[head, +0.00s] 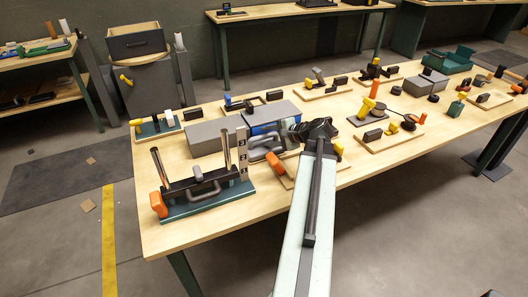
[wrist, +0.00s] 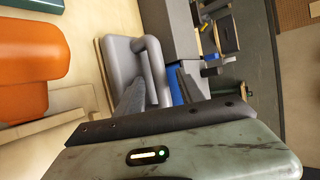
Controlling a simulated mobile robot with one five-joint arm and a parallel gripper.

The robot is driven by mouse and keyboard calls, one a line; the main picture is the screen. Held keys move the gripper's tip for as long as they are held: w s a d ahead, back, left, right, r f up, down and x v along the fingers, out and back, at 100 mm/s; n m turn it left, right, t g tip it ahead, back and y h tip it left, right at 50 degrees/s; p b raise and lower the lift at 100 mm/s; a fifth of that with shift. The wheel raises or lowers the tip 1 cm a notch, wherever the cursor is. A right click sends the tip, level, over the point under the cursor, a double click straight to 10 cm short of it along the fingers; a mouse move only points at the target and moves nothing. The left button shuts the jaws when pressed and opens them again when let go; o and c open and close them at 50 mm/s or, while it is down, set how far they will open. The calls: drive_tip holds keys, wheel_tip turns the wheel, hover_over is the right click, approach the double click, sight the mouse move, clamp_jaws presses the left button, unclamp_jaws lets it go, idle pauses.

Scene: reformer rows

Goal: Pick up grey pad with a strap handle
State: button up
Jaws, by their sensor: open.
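My gripper is open, with one finger on either side of the handle. I cannot tell whether a finger touches the handle or pad. The fingers hide part of the pad.
A teal-based fixture (head: 205,205) with upright posts and a grey handle stands at the front left. Grey blocks (head: 213,136) and a blue box (head: 263,128) sit close behind the pad. An orange part (wrist: 22,115) is near my gripper at left in the wrist view.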

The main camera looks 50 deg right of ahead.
clamp_jaws()
idle(1.4)
